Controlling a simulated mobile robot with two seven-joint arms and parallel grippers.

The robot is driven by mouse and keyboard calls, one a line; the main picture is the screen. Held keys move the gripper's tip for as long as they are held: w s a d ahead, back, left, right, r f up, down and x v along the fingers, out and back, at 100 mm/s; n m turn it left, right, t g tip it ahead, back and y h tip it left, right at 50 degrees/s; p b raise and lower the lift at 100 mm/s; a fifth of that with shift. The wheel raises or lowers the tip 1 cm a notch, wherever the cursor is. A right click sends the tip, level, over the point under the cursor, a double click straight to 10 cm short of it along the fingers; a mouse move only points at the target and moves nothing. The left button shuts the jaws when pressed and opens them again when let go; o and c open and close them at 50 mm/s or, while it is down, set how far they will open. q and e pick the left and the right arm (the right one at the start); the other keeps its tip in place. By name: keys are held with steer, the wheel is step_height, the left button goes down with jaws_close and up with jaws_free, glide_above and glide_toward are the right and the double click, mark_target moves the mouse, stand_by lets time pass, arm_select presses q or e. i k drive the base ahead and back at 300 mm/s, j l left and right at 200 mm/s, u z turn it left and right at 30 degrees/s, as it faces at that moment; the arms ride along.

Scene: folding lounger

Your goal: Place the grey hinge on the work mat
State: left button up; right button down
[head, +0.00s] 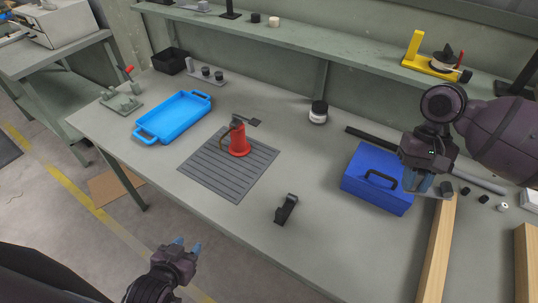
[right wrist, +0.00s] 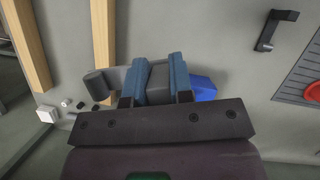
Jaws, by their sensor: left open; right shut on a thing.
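The grey work mat (head: 212,182) is a grooved square at the middle left of the table. A red cylinder-like part (head: 239,142) with a dark piece on top stands on it. My right gripper (head: 418,182) is over the right end of the blue toolbox, well to the right of the mat. In the right wrist view its blue fingers (right wrist: 160,82) are shut on the grey hinge (right wrist: 105,82), whose rounded end sticks out to the left. The fingers hide part of the hinge. My left gripper (head: 186,246) is open and empty, off the table's front edge.
A blue toolbox (head: 376,192) and wooden beams (head: 437,250) stand on the right. A black bracket (head: 286,208) lies between mat and toolbox. A blue tray (head: 172,117) is left of the mat. A white-and-black jar (head: 318,113) stands behind. Bare table surrounds the bracket.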

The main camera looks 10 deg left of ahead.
mark_target(217, 171)
steer(key=j+u, duration=0.1)
steer(key=j, duration=0.3)
steer(key=i+j+u, duration=0.15)
steer(key=j, duration=0.25)
steer(key=j+u, duration=0.1)
steer(key=j, duration=0.25)
steer(key=i+j+u, duration=0.15)
steer(key=j, duration=0.25)
